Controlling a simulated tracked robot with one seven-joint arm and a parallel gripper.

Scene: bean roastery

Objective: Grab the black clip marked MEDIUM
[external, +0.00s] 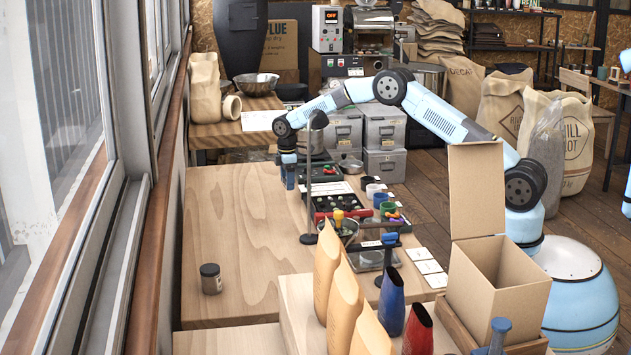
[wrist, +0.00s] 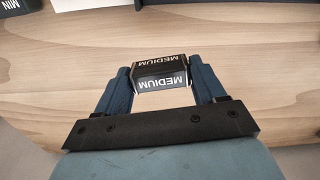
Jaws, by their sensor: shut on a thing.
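The black clip marked MEDIUM (wrist: 161,72) sits between the two blue fingers of my gripper (wrist: 162,80) in the wrist view. The fingers press on its left and right ends. In the external view my gripper (external: 290,178) points down at the far part of the wooden bench, left of the dark trays. The clip cannot be made out there.
A dark tray with a red pen-like item (external: 322,171) and a tray of several dark clips or knobs (external: 325,198) stand right of my gripper. A lamp-like stand (external: 309,180) rises close in front. A small jar (external: 211,278) stands on the otherwise clear left bench.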

